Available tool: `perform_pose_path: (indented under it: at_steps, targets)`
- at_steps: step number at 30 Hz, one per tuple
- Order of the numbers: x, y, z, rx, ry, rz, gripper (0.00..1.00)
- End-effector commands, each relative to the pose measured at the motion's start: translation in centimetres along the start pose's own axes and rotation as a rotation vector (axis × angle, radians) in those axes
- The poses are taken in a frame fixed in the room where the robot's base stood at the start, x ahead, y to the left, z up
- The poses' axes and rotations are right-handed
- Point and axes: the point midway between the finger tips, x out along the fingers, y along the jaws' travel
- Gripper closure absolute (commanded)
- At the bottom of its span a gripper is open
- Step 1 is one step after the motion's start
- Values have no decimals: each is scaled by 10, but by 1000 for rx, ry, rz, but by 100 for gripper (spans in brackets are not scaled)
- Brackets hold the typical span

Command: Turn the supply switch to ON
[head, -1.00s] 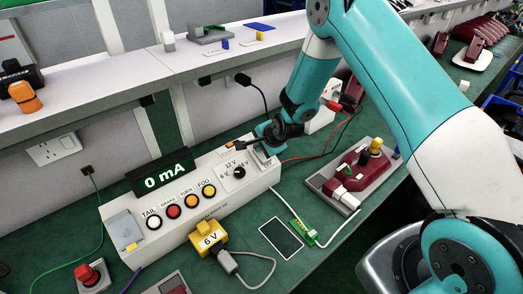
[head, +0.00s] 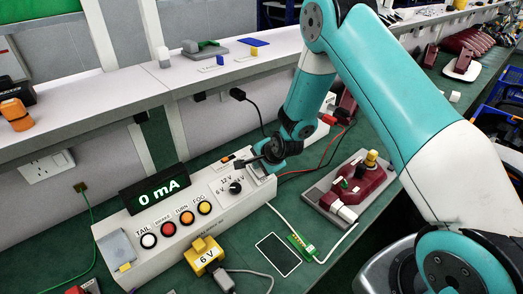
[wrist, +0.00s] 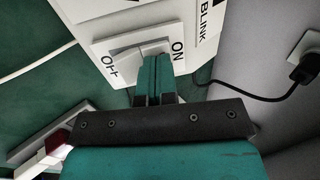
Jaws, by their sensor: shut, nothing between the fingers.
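The supply switch (wrist: 127,49) is a pale rocker in a square frame on the white control box (head: 222,216). In the wrist view OFF is printed on its left and ON on its right. My gripper (wrist: 155,60) is shut and empty, its teal fingertips at the ON half of the rocker. They look close to or touching it; I cannot tell which, and they hide part of it. Which way the rocker is tipped is unclear. The display (head: 155,190) reads 0 mA.
A red tail lamp (head: 353,185) on a grey fixture stands to the right. Cables cross the green bench.

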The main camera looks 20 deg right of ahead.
Motion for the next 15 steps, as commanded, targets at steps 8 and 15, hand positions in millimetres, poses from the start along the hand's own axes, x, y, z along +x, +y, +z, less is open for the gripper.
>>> perform_pose_path:
  at_steps: [8,15]
  targets:
    - [-55,-23,1,-2,0,-27,100]
    - [-102,-34,5,-6,-6,-27,100]
